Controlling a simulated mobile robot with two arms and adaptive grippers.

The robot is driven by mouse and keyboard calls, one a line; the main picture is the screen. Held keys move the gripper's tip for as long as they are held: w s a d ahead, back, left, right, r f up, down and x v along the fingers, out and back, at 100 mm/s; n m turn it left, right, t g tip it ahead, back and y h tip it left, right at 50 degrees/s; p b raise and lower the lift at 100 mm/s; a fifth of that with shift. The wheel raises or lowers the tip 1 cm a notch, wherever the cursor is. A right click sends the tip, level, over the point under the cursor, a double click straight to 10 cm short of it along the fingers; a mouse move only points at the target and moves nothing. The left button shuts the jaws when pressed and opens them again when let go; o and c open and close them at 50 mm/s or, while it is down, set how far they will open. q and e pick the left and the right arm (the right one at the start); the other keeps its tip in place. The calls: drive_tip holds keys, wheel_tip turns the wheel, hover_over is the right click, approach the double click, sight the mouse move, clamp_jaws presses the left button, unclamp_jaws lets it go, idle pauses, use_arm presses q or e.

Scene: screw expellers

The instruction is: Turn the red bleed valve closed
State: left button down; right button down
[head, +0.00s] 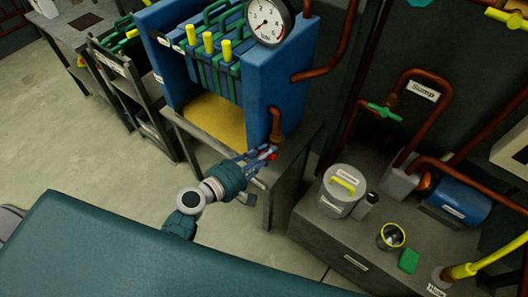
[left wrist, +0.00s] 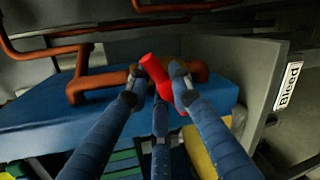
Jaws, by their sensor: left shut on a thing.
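The red bleed valve handle (left wrist: 154,72) shows in the left wrist view as a red bar, tilted, on a copper-brown pipe (left wrist: 88,83) by the blue press. My left gripper (left wrist: 160,88) has its blue fingers on both sides of the handle and is shut on it. In the head view my left gripper (head: 263,162) reaches to the right end of the blue press, and only a bit of the red handle (head: 271,154) shows between its fingers. The valve body is mostly hidden by the fingers. My right gripper is not in view.
A white "Bleed" label (left wrist: 289,84) is on the right in the left wrist view. The blue press (head: 272,95) carries a pressure gauge (head: 269,20). To the right, a grey bench (head: 330,240) holds a lidded can (head: 342,190) and a blue cylinder (head: 458,203). Open floor (head: 90,150) lies left.

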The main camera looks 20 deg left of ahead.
use_arm(q)
drive_tip(key=m, duration=0.2)
drive_tip(key=d+m+y, duration=0.1)
drive_tip(key=shift+s+f+m+y, duration=0.2)
drive_tip(key=shift+m+y, duration=0.1)
drive_tip(key=shift+m, duration=0.1)
drive_tip(key=shift+f, duration=0.1)
drive_tip(key=shift+s+f+m, duration=0.1)
drive_tip(key=shift+f+m, duration=0.05)
drive_tip(key=shift+m, duration=0.15)
drive_tip(key=c, duration=1.6)
unclamp_jaws()
drive_tip(key=shift+a, duration=0.15)
drive_tip(key=shift+s+a, duration=0.1)
drive_tip(key=shift+s, duration=0.1)
drive_tip(key=v, duration=1.1)
drive_tip(key=shift+s, duration=0.25)
